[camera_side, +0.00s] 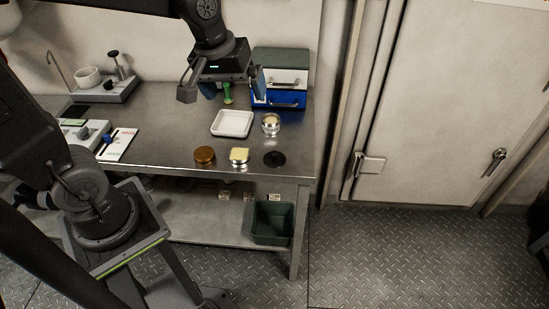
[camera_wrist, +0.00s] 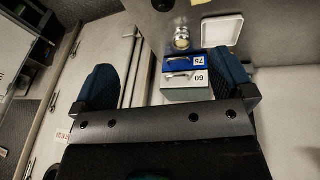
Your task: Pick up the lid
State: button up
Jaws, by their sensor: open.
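A flat black disc with a small raised centre (camera_side: 274,159) lies near the front right edge of the steel table and looks like a lid. A round brown piece (camera_side: 204,155) lies at the front too; I cannot tell whether it is a lid. Between them stands a small metal-and-glass pot with a pale yellow square on top (camera_side: 239,156). My gripper (camera_side: 223,88) is above the back of the table, open, with nothing between its fingers.
A white tray (camera_side: 232,123) and a glass jar (camera_side: 270,124) stand mid-table. A bench device (camera_side: 105,88) is at left. A dark bin (camera_side: 273,223) is below.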

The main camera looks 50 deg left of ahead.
jog(key=w+a+f+n+g, duration=0.2)
jog(key=w+f+n, duration=0.35)
jog(key=w, duration=0.25)
jog(key=n+g, duration=0.1)
jog(key=n, duration=0.4)
send_over(274, 152)
jog(key=a, duration=0.1)
notch_tip(274, 152, down, 9)
notch_tip(274, 152, down, 8)
jog(key=shift+w+f, duration=0.15)
jog(key=shift+d+f, duration=0.2)
jog(key=shift+f, duration=1.15)
jog(key=shift+d+f, duration=0.2)
jog(key=shift+f, duration=1.1)
jog(key=c, duration=1)
jog(key=shift+r, duration=0.1)
